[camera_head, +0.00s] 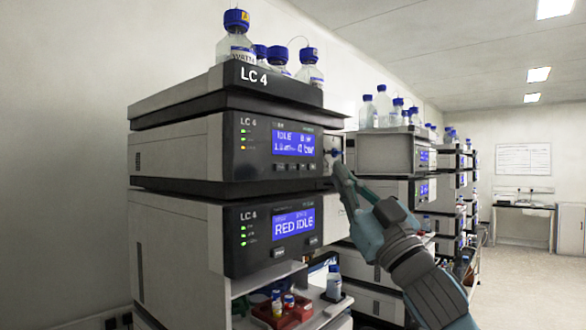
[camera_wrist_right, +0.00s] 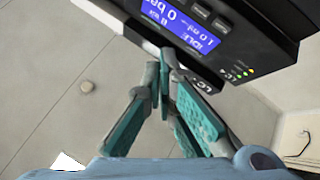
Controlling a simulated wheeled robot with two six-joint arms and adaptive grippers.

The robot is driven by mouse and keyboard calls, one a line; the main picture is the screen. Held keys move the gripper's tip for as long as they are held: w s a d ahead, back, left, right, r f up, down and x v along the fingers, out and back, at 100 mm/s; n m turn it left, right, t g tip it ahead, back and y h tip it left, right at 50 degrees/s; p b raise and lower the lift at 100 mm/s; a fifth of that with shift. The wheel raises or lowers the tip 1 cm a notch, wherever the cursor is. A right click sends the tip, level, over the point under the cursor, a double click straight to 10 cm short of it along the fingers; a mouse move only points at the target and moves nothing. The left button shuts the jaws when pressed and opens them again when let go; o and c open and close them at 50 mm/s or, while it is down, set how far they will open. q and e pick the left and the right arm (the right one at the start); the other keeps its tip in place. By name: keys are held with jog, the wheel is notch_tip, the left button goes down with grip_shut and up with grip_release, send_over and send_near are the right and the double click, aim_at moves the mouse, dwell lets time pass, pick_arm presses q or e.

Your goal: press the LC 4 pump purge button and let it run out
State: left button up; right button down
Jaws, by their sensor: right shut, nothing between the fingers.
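The LC 4 stack stands at the centre of the head view. Its upper module, the pump (camera_head: 215,150), has a dark front with a blue display (camera_head: 293,142) that reads IDLE and a bar value, which looks like 0. Small dark buttons (camera_head: 292,167) sit under the display; which one is purge is too small to read. The display also shows upside down in the wrist view (camera_wrist_right: 178,25). My right gripper (camera_head: 341,168) is shut and empty, its fingertips by the right end of the pump front. In the wrist view its fingertips (camera_wrist_right: 163,62) meet near the panel's edge. Contact cannot be told. My left gripper is not in view.
A lower LC 4 module (camera_head: 265,235) reads RED IDLE. Bottles with blue caps (camera_head: 236,40) stand in the top tray (camera_head: 225,88). Below, a red tray (camera_head: 283,315) and a bottle (camera_head: 333,283) sit on a shelf. More stacks (camera_head: 395,152) line the wall behind.

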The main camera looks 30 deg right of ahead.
aim_at(291, 167)
jog(key=shift+s+r+t+y, duration=0.3)
jog(key=shift+s+r, duration=0.4)
jog(key=shift+r, duration=0.3)
jog(key=w+a+p, duration=0.2)
jog(key=w+p, duration=0.6)
jog(key=shift+w+a, duration=0.25)
dwell(0.6)
jog(key=shift+w+a+p, duration=0.1)
jog(key=shift+w+p, duration=0.3)
